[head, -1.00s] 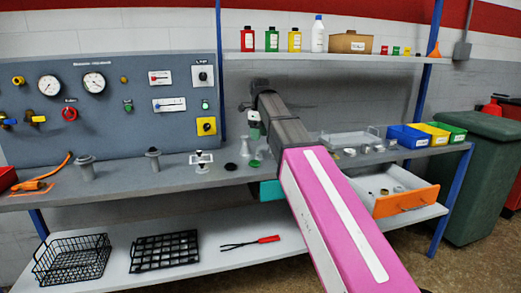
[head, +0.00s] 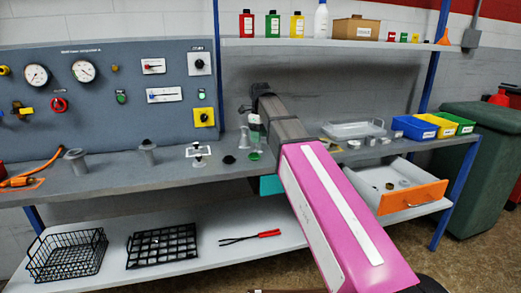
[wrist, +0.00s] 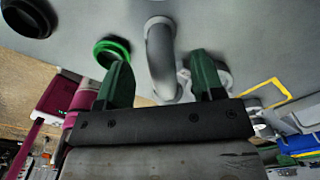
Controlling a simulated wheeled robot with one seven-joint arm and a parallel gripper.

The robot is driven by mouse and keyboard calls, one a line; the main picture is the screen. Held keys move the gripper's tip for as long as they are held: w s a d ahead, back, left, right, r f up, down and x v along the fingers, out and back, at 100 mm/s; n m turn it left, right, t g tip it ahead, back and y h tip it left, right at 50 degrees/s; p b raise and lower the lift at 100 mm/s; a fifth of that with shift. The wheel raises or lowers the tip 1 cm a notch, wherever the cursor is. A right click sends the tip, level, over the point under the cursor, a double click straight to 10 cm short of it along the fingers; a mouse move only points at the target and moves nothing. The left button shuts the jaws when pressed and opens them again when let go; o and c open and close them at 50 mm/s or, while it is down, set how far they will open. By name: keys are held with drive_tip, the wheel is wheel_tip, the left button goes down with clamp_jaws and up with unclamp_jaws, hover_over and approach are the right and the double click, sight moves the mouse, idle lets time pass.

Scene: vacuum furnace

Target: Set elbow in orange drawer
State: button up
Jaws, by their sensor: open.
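In the wrist view a grey metal elbow (wrist: 160,55) with a flanged end lies between the two green fingers of my gripper (wrist: 162,82). The fingers are open, with a gap seen on each side of the elbow. In the head view my gripper (head: 253,122) is low over the bench, and I cannot make out the elbow there. The orange drawer (head: 412,197) is pulled open under the right part of the bench, with several small metal pieces inside.
A green ring (wrist: 110,50) lies close to the left finger. A clear tray (head: 353,130) and blue, yellow and green bins (head: 413,127) stand at the bench's right. A teal drawer front (head: 271,186) is below the bench. My arm crosses just left of the orange drawer.

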sight(260, 145)
wheel_tip(260, 145, down, 4)
drive_tip(key=shift+a+f, duration=0.1)
drive_tip(key=shift+f, duration=0.15)
drive_tip(key=shift+w, duration=0.1)
clamp_jaws()
drive_tip(key=shift+r, duration=0.15)
